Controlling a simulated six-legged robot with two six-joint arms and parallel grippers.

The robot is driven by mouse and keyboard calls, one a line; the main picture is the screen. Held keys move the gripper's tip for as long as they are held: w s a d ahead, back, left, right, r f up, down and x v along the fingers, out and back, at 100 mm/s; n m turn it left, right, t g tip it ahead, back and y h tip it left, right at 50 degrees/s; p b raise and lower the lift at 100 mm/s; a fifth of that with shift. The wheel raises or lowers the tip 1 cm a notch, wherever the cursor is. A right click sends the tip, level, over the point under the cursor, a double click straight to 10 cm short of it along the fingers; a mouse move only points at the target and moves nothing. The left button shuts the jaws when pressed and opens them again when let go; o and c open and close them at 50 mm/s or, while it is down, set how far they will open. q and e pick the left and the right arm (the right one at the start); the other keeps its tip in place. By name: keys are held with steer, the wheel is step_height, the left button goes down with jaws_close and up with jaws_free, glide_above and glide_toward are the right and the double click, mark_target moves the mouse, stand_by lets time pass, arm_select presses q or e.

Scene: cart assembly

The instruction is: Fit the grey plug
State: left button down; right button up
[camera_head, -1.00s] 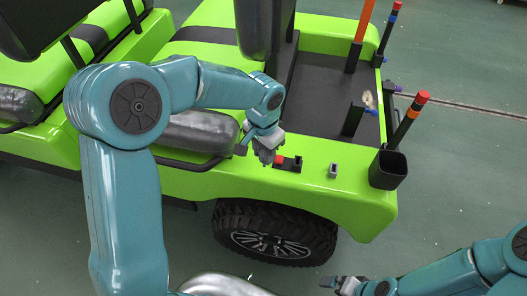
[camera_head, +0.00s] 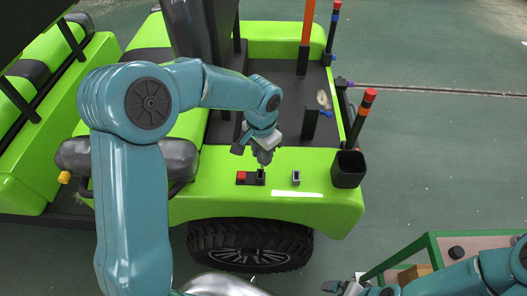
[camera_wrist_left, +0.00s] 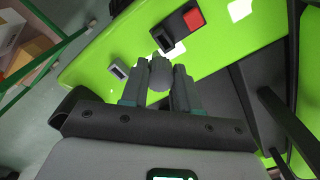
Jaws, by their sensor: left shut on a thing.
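My left gripper (camera_head: 263,158) is shut on the grey plug, seen in the left wrist view as a round grey piece (camera_wrist_left: 159,78) between the fingertips. In the head view the fingers hide most of the plug. The gripper points down just above the black block (camera_head: 250,183) on the cart's green side deck. The block has a red square (camera_head: 241,176) and, beside it, a dark opening (camera_wrist_left: 161,40) just beyond the fingertips in the wrist view. I cannot tell whether the plug touches the block. My right gripper (camera_head: 340,287) is at the bottom edge; its jaws are unclear.
A small grey socket-like piece (camera_head: 296,177) sits on the deck to the right of the block. A black cup (camera_head: 348,169) stands at the deck's corner, with a red-tipped post (camera_head: 367,110) behind it. A green-framed table (camera_head: 430,250) is at lower right.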

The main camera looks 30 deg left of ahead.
arm_select(q)
steer(key=shift+a+r, duration=0.1)
steer(key=shift+w+a+p, duration=0.1)
steer(key=shift+a+p, duration=0.15)
steer(key=shift+p, duration=0.05)
step_height(320, 180, down, 5)
steer(key=b, duration=0.4)
steer(key=shift+r, duration=0.15)
stand_by(0.7)
